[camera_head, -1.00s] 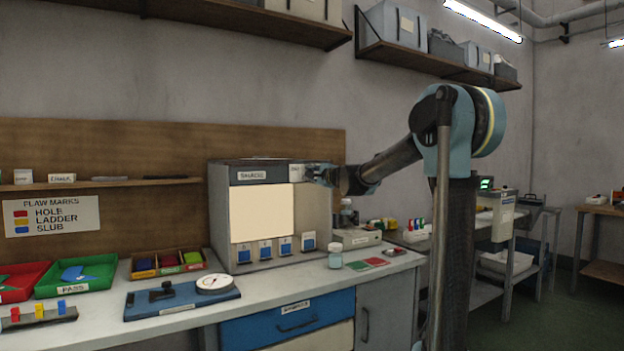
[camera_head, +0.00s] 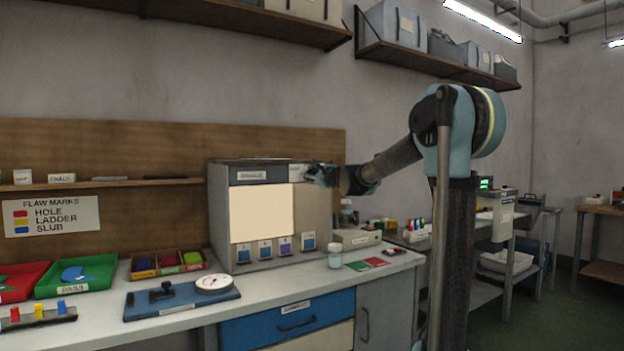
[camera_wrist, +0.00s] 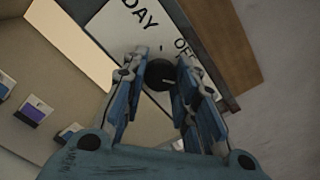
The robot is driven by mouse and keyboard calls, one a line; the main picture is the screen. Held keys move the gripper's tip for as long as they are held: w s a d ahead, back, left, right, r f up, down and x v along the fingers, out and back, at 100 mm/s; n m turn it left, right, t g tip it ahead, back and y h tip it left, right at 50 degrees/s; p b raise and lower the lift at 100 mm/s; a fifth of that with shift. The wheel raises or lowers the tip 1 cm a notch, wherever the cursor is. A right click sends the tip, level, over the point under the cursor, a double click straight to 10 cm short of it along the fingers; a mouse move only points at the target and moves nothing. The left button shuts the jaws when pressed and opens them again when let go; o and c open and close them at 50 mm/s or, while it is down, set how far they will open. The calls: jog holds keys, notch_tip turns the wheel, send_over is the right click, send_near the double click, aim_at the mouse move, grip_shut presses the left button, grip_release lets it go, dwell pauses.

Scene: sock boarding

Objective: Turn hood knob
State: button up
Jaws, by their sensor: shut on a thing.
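The hood (camera_head: 225,240) is a grey box with a bright cream lit panel (camera_head: 262,212), standing on the bench against the wooden backboard. Its dark round knob (camera_wrist: 159,74) shows in the wrist view on a white plate (camera_wrist: 120,30) printed with "DAY" and "OFF". My gripper (camera_wrist: 162,80) is shut on the knob, with a finger on each side of it. In the head view my gripper (camera_head: 318,175) is at the hood's upper right front, and the knob is hidden there. A short pale mark shows on the knob.
Several small tagged swatches (camera_head: 265,250) line the hood's lower front. A jar (camera_head: 335,256) and red and green cards (camera_head: 368,263) lie to its right. A blue board with a dial (camera_head: 182,299) and coloured trays (camera_head: 78,276) are to the left.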

dwell(0.3)
jog(key=o, duration=1)
jog(key=shift+o, duration=0.2)
jog(key=v, duration=1.2)
jog(key=shift+w+f, duration=0.1)
